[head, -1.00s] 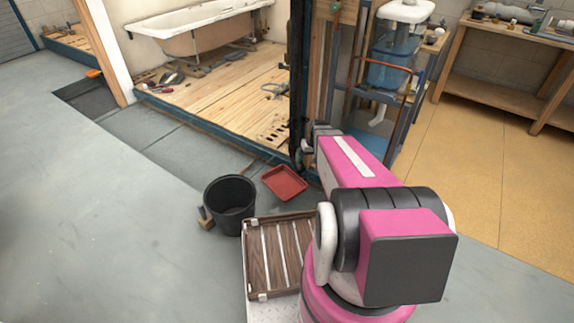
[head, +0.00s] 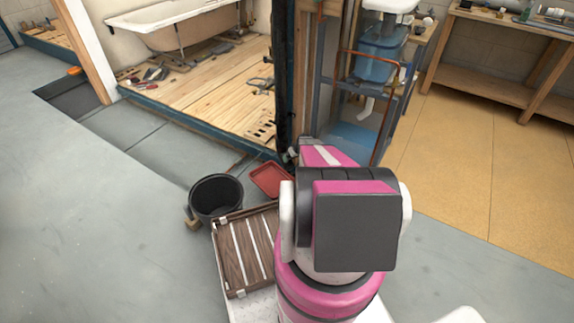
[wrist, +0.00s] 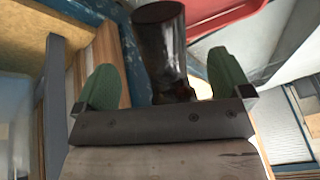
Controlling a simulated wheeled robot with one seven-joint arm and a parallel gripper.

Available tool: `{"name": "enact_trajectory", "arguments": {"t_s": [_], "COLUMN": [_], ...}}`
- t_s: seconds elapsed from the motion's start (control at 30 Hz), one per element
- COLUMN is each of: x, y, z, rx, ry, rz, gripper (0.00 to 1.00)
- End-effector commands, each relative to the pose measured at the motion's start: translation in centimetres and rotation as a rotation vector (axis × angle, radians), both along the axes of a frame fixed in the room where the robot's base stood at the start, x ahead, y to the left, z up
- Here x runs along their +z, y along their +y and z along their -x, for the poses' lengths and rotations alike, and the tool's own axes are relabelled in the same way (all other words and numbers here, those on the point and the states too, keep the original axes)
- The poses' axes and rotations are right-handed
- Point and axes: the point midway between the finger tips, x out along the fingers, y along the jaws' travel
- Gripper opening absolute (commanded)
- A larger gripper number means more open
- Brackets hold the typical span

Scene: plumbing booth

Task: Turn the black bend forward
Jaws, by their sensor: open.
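A dark, glossy black pipe piece (wrist: 160,35), which appears to be the black bend, stands in the wrist view with its round end toward the top. Its lower part is hidden behind the gripper body. My gripper (wrist: 166,82) is open, with one green finger pad on each side of the black piece. The left pad is clearly apart from it; I cannot tell how near the right pad is. In the head view a tall black pipe (head: 285,70) runs down beside the wooden frame. My arm hides its foot, the bend and most of the gripper there.
A red tray (head: 268,180) lies on the floor left of my arm, beside a black bucket (head: 215,196). A slatted wooden crate (head: 228,262) is nearer. A blue rack (head: 340,150) stands close on the right. Grey floor at left is clear.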

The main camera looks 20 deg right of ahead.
Motion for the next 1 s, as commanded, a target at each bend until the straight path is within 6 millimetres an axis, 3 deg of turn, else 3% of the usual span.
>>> {"name": "enact_trajectory", "arguments": {"t_s": [0.4,0.8,1.0], "x": [-6.6,-7.4,-7.4], "y": [1.7,1.9,1.9], "z": [-2.6,-2.8,-2.8], "rx": [0.0,0.0,0.0], "ry": [0.002,0.001,0.001], "rz": [-0.002,-0.001,-0.001], "gripper": [0.96,0.96,0.31]}}
